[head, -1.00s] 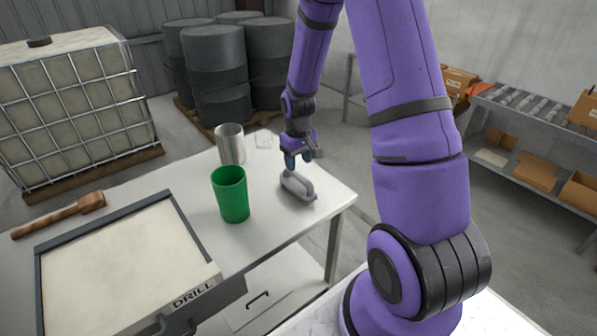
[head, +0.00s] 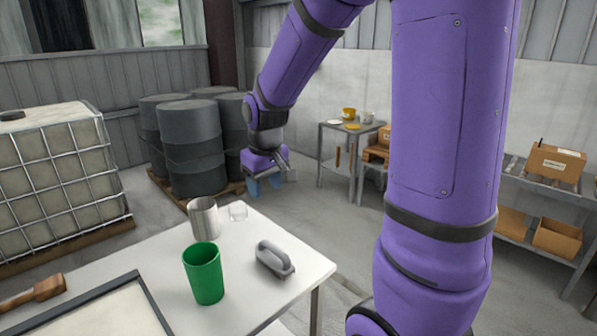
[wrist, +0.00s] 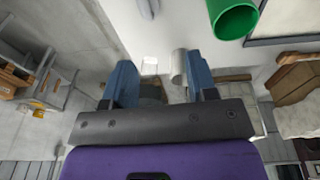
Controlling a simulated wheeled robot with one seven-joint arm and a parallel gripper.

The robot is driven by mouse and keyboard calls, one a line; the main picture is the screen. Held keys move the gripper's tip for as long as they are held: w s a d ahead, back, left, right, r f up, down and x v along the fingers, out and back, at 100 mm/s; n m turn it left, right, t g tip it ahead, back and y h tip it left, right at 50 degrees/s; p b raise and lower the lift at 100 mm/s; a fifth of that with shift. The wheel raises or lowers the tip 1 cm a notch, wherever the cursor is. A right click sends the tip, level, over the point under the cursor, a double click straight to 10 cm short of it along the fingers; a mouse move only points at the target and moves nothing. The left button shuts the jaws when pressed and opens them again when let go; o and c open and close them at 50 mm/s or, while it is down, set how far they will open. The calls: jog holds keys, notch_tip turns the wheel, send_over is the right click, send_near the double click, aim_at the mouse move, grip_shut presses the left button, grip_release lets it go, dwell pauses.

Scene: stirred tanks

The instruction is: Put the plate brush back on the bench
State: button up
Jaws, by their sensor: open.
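The plate brush (head: 274,260), grey with a loop-like handle, rests on the white bench (head: 300,290) near its right edge. My gripper (head: 264,187) is open and empty, raised behind and above the bench's far corner, clear of the brush. In the wrist view the two blue fingers (wrist: 161,78) stand wide apart with nothing held between them. A grey piece at the top edge of that view, probably the brush (wrist: 147,8), is partly cut off.
On the bench stand a green cup (head: 203,274), a metal cup (head: 204,218) and a clear glass (head: 238,212). A wooden mallet (head: 36,292) and a framed tray (head: 110,315) lie at left. Dark drums (head: 192,150) stand behind.

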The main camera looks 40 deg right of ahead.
jog(key=s+a+r+t, duration=0.1)
jog(key=s+a+r, duration=0.2)
jog(key=s+r, duration=0.3)
jog(key=s+a+r+t, duration=0.2)
jog(key=s+a+r, duration=0.2)
jog(key=s, duration=1)
jog(key=shift+a+r, duration=0.2)
jog(key=shift+r, duration=1.1)
jog(key=shift+w, duration=0.1)
